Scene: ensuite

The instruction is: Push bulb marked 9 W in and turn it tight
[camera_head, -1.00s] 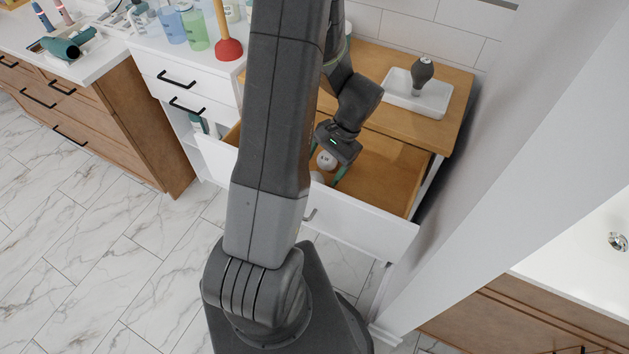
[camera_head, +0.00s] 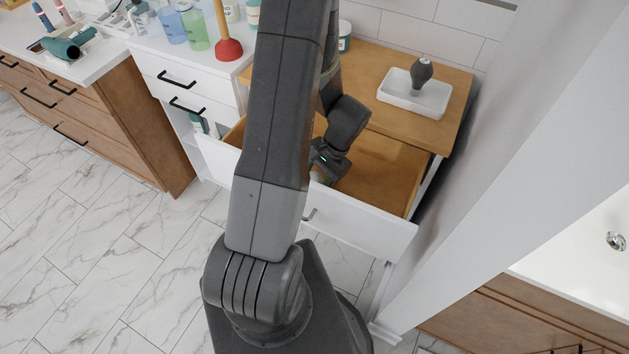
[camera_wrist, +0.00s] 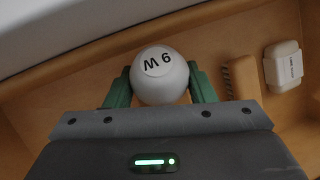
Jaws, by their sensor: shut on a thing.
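The white bulb marked 9 W (camera_wrist: 160,77) shows in the wrist view between the two green fingers of my gripper (camera_wrist: 160,88). The fingers are shut on its round glass from both sides. Its base is hidden. No socket can be made out in the wrist view.
In the drawer, a small white box (camera_wrist: 283,66) and a brown ridged object (camera_wrist: 241,78) lie right of the bulb. The drawer's front panel (camera_head: 365,226) is close to my gripper. A white wall (camera_head: 480,150) rises on the right.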

